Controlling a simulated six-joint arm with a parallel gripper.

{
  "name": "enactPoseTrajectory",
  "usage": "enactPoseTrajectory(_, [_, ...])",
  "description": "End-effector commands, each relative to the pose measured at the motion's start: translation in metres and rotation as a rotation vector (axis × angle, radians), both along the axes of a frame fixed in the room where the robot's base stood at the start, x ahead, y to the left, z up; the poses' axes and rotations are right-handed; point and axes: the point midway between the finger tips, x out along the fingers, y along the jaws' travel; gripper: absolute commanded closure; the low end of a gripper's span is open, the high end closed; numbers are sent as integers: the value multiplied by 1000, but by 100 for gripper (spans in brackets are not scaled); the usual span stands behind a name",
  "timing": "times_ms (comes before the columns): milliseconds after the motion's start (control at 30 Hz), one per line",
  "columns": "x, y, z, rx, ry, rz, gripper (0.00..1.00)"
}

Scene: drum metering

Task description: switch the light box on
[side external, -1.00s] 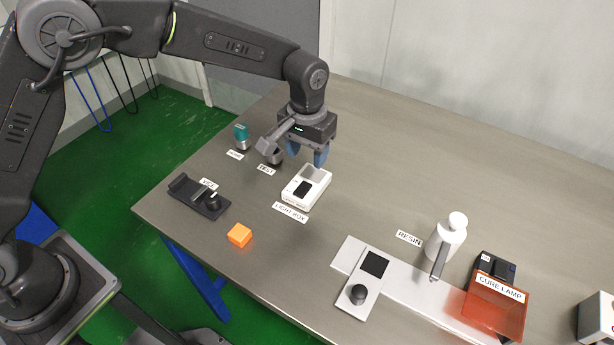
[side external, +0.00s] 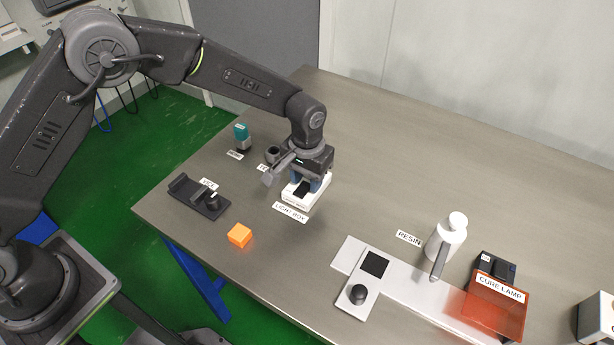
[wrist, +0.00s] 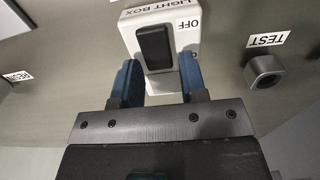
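The light box (side external: 308,201) is a small white box with a black rocker switch (wrist: 154,47) on its top. In the wrist view the box (wrist: 186,38) shows the word OFF beside the rocker. My gripper (side external: 313,183) is low over the far part of the light box, partly covering it. In the wrist view its two blue fingers (wrist: 159,72) stand apart with part of the white box showing between them and nothing held. I cannot tell whether the fingers touch the box.
A TEST-labelled grey cup (wrist: 264,71) stands close beside the light box. A teal-topped item (side external: 241,135), a black device (side external: 198,197) and an orange block (side external: 239,235) are nearby. A white bottle (side external: 447,238) and the orange cure lamp shield (side external: 496,309) stand to the right. The table's far middle is clear.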

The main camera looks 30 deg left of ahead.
Motion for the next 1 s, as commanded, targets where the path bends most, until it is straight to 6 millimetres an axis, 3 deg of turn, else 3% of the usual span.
enactPoseTrajectory(367, [0,0,1,0,0,0,96])
enactPoseTrajectory(1000, [-4,0,3,1,-172,-1,96])
